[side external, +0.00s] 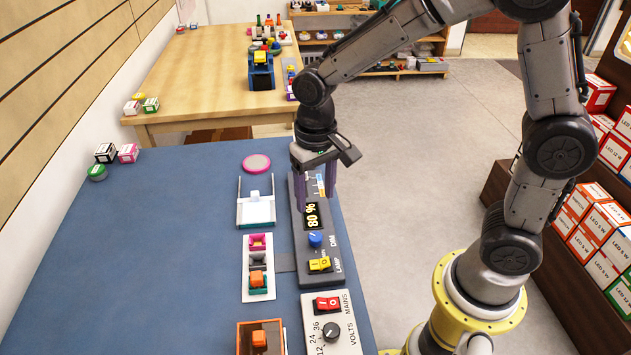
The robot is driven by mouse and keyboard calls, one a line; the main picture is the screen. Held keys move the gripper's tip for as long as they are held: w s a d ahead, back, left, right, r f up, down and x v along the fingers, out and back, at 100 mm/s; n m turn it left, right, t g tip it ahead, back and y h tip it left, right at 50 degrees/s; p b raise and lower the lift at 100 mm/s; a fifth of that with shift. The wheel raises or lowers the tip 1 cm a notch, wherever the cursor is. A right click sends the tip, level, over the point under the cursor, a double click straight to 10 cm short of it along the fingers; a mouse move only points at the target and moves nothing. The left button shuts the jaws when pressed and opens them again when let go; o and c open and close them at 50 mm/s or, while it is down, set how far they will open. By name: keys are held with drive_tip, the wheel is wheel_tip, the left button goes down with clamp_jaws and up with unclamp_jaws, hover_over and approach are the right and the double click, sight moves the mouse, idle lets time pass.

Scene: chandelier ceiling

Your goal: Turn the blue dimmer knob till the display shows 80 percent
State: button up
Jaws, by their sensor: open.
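The blue dimmer knob (315,239) sits on a dark grey panel (325,272) marked LAMP and DIM. The display (312,215) just beyond the knob reads 80 % in yellow digits. My gripper (315,197) points down over the far part of the panel, its purple fingers apart, one toward each side. It appears beyond the knob and apart from it, with nothing between the fingers. A yellow rocker switch (320,264) is on the near end of the same panel. The knob's pointer mark is too small to read.
A white panel with a red MAINS switch (327,304) and a black VOLTS knob (331,331) lies nearer. Left of the dimmer panel are a white slider fixture (256,209) and a strip of coloured switches (258,267).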

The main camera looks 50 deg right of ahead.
drive_tip(key=shift+r, duration=1.4)
drive_tip(key=s+d+r+t, duration=0.45)
drive_tip(key=s+r, duration=0.25)
drive_tip(key=r, duration=0.3)
drive_tip(key=s+d+f+n+t, duration=0.1)
drive_tip(key=s+d+n, duration=0.1)
drive_tip(key=s, duration=0.7)
drive_tip(key=shift+s+d+f+n, duration=0.2)
drive_tip(key=shift+s+f+n, duration=0.1)
drive_tip(key=shift+n, duration=0.5)
drive_tip(key=shift+r, duration=0.1)
